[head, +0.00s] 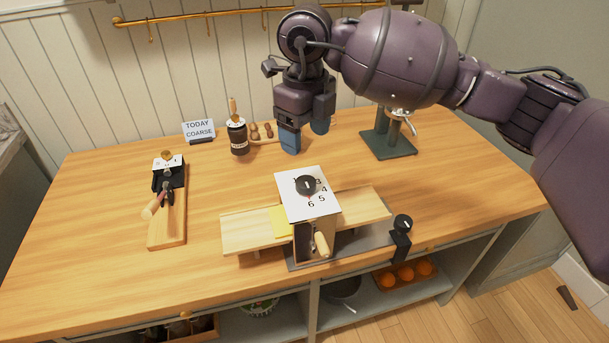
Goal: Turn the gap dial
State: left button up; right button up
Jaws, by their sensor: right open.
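The gap dial (307,185) is a round black knob on a white plate (293,204) printed with numbers; 3, 4, 5 and 6 are readable, and a small red mark shows at its lower edge. The plate tops a wooden device with a crank handle (321,244) at the front of the table. My right gripper (306,138) points down with blue fingertips apart and nothing between them. It is behind the dial, above the table, and not touching it. My left gripper is not in view.
A sign (199,130) reads TODAY COARSE. A dark jar (238,139) stands close left of my right gripper, and a green stand (388,146) to its right. A second small device (167,190) sits at left. A black clamp (401,239) is at the front edge.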

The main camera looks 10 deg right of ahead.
aim_at(306, 181)
notch_tip(306, 181, down, 11)
jog(key=shift+r+b, duration=0.1)
jog(key=shift+b, duration=0.3)
jog(key=c, duration=0.9)
